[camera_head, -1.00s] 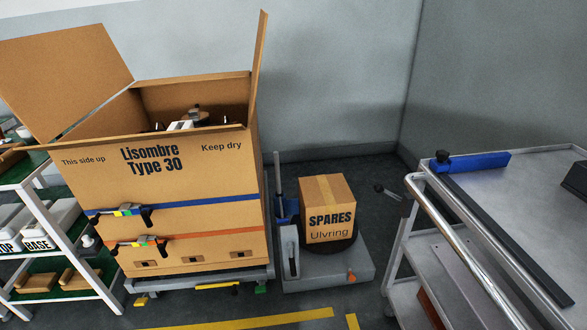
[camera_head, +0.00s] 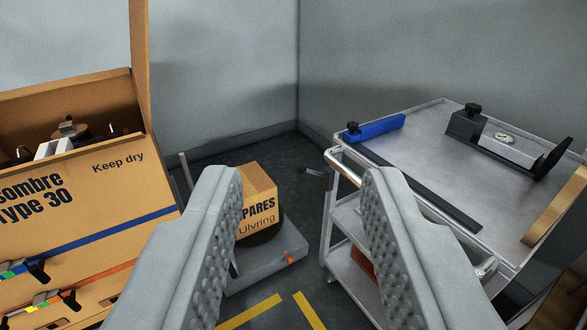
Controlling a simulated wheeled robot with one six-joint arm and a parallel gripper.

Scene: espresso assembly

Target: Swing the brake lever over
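My gripper (camera_head: 303,178) is open and empty, with its two grey ridged fingers wide apart at the bottom of the view. A small dark lever with a pale end (camera_head: 312,171) sticks out to the left of the metal trolley (camera_head: 334,200), near its far left post. It shows between my fingertips, farther off. I cannot tell for certain that it is the brake lever. A low grey platform (camera_head: 265,270) carries the SPARES box (camera_head: 258,215) and has a small orange-red knob (camera_head: 291,257) at its front right. My left finger hides part of the box and platform.
A large open carton (camera_head: 80,180) with clamps and blue and orange straps stands at left. The trolley top holds a blue block (camera_head: 375,127), a dark bar (camera_head: 430,195) and a black device (camera_head: 505,140). Yellow floor lines (camera_head: 250,312) show between my fingers.

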